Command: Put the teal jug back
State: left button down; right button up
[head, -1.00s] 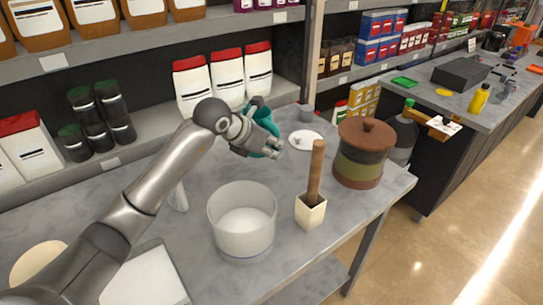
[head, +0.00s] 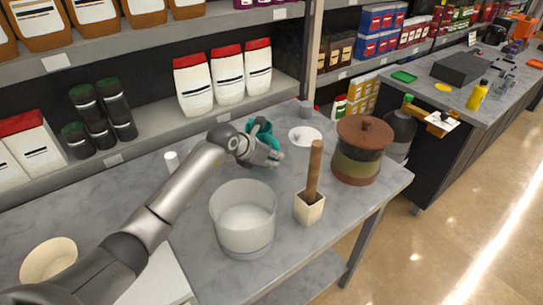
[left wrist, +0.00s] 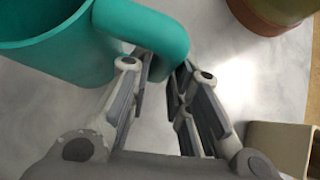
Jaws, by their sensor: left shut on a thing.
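The teal jug (head: 264,130) is at the back of the grey table, left of a white plate, partly hidden behind my left gripper (head: 274,157). It also shows in the left wrist view (left wrist: 55,50), cut off at the upper left, with its handle (left wrist: 165,32) curving down between my fingers. My left gripper (left wrist: 160,75) is shut on this handle. The jug looks roughly upright; I cannot tell whether its base touches the table. My right gripper is not in view.
A large pale pot (head: 243,222), a square holder (head: 309,208) with a wooden handle, and a lidded brown-green jar (head: 361,152) stand in front and to the right. The white plate (head: 304,135) and a small grey cup (head: 305,112) are close right of the jug. Shelves stand behind.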

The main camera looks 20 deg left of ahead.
pick_arm(q)
jog(key=shift+r, duration=0.15)
jog(key=c, duration=1.3)
grip_release()
jog(key=shift+f, duration=0.2)
jog(key=shift+c, duration=0.2)
jog(key=shift+r, duration=0.2)
jog(key=b+v, duration=0.2)
jog(key=v, duration=1)
